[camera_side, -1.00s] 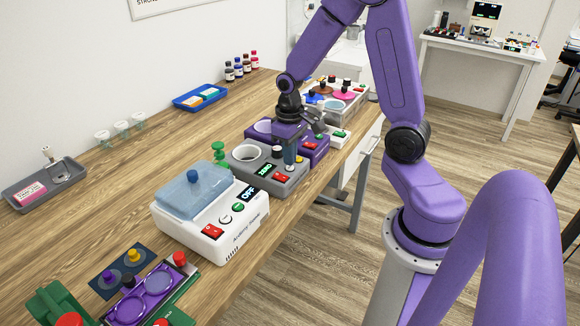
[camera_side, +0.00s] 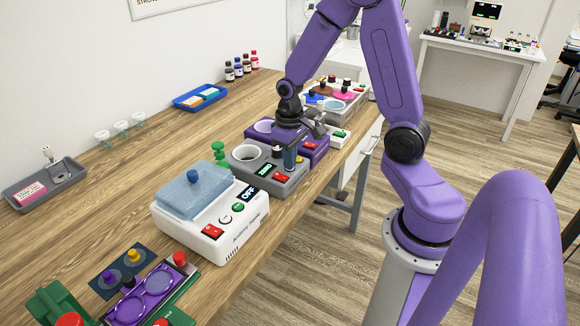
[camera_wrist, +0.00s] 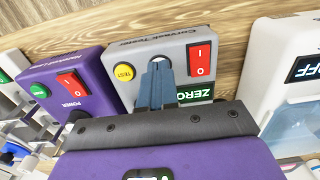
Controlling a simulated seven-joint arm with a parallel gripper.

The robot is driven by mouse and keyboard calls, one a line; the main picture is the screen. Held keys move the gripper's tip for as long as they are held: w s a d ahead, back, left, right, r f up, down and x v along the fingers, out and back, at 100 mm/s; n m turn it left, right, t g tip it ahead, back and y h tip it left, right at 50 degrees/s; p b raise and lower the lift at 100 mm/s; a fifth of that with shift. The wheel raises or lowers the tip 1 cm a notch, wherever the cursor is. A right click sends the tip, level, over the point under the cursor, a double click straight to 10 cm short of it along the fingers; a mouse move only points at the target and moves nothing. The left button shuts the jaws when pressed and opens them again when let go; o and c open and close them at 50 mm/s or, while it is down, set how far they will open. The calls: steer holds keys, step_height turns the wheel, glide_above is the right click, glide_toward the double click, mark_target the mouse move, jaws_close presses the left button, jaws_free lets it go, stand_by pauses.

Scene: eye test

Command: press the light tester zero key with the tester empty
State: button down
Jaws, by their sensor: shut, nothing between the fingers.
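The light tester is a grey box (camera_side: 243,170) on the bench, with an open round well with a pale ring (camera_side: 246,153) that looks empty in the side view. Its display (camera_side: 265,170) shows ZERO in green, also legible in the wrist view (camera_wrist: 195,92). It has a red rocker switch (camera_side: 280,177) and a yellow TEST button (camera_wrist: 124,74). My gripper (camera_side: 289,166) is shut and empty, its blue-grey fingers pointing down over the control face. In the wrist view, the fingertips (camera_wrist: 160,63) lie between the yellow button and the red switch. They hide what is beneath; contact cannot be told.
A purple device (camera_side: 313,150) stands close behind the tester. A white device with a blue clear lid (camera_side: 195,190) stands close in front. A green stand (camera_side: 218,152) is beside the tester's left edge.

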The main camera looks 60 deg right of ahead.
steer(key=shift+r, duration=0.1)
step_height(320, 180, up, 8)
stand_by(1.1)
steer(key=s+a+r+n, duration=0.1)
steer(key=s+a+n, duration=0.55)
steer(key=a, duration=0.35)
steer(key=s+a+n, duration=0.2)
steer(key=s+n, duration=0.1)
steer(key=s, duration=0.3)
steer(key=s+a+r+n, duration=0.1)
steer(key=s+a+n, duration=0.1)
steer(key=s, duration=0.5)
steer(key=shift+s+a+n, duration=0.3)
steer(key=shift+n, duration=0.25)
